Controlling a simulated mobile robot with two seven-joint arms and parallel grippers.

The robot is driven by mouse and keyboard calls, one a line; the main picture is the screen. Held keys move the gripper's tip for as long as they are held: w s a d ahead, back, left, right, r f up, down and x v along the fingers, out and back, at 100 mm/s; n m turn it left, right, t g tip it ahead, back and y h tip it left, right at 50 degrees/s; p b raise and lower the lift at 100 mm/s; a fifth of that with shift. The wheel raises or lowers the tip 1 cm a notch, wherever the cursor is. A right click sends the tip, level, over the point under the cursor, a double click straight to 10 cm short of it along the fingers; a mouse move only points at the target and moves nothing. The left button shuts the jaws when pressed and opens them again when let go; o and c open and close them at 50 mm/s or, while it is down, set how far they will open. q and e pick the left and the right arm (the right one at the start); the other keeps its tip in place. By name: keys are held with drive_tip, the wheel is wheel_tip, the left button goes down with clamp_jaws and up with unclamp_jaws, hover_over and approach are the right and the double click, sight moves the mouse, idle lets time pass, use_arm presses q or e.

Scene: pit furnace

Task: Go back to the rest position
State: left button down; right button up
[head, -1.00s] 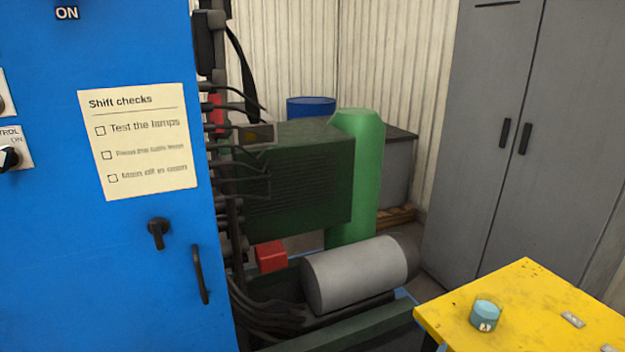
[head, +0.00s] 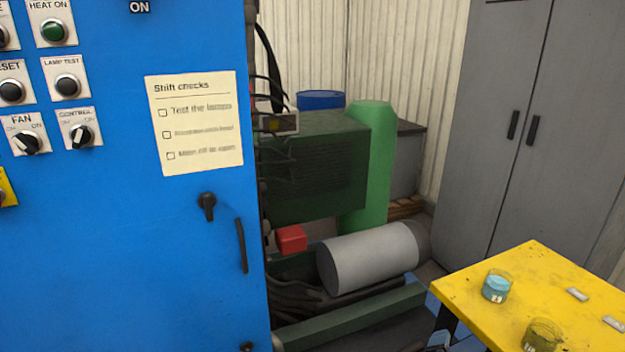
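Neither of my grippers shows in the head view. A blue control cabinet (head: 120,260) fills the left side. Its door carries a black latch (head: 207,206), a long dark handle (head: 241,246) and a paper headed "Shift checks" (head: 198,122) with empty boxes. Knobs marked FAN (head: 27,142) and CONTROL (head: 81,135) sit at the left, below a LAMP TEST button (head: 67,86) and a green HEAT ON button (head: 53,31).
A yellow table (head: 500,312) stands at the lower right with a blue jar (head: 497,286), a darker jar (head: 542,336) and small metal pieces. Behind are a grey motor (head: 368,258), a green cylinder (head: 371,160) and a grey locker (head: 500,110).

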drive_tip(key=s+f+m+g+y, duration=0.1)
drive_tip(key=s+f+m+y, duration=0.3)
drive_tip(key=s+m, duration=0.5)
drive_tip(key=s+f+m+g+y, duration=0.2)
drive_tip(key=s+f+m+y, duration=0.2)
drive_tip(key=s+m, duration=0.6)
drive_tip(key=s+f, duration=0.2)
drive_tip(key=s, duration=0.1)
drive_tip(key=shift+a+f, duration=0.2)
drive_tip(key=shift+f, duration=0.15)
